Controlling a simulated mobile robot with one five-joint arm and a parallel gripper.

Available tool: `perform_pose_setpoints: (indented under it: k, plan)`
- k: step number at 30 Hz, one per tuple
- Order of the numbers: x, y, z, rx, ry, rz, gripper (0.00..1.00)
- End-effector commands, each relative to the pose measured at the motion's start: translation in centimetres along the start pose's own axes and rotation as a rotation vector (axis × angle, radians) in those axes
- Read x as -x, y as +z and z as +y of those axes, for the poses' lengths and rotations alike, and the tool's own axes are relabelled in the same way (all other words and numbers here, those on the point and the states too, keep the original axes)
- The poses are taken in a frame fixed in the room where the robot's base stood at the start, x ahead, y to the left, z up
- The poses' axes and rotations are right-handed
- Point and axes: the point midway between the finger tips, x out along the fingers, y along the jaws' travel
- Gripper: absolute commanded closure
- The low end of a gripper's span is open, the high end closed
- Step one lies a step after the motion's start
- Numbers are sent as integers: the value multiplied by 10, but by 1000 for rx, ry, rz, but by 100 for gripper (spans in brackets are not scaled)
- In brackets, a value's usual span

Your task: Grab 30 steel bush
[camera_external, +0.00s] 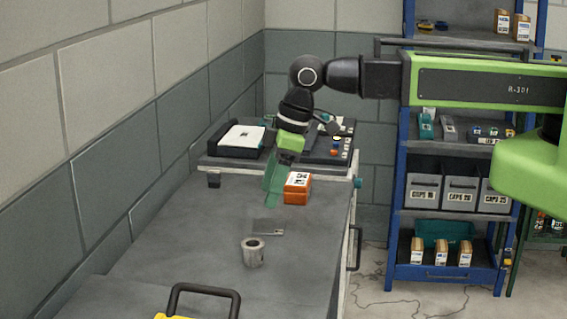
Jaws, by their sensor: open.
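A short grey metal cylinder with an open bore, looking like the steel bush (253,252), stands upright on the grey bench top (190,240) in the external view. No size marking can be read on it. My gripper (272,196) has green fingers and points down above the bench, farther back than the bush and a little to its right. It is open and apart from the bush, and nothing shows between the fingers.
An orange box (297,188) stands close right of my gripper. A thin, faint grey plate (267,229) lies behind the bush. A black handle (205,289) rises in front. A blue shelf (400,165) stands right.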

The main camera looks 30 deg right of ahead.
Motion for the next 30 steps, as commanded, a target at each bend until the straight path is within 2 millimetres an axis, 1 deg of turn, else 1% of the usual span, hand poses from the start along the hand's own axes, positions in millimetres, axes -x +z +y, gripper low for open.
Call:
perform_pose_setpoints:
  k: [1,10,13,18,20,23,27,30]
  plan:
    - [-22,2,0,0,0,0,39]
    - [-88,3,0,-1,0,0,39]
    - [-100,2,0,-1,0,0,39]
    - [-98,1,0,-1,0,0,39]
    - [-102,1,0,-1,0,0,39]
    - [-116,3,0,-1,0,0,39]
    - [-142,6,-1,-1,0,0,39]
    - [-152,5,-1,-1,0,0,39]
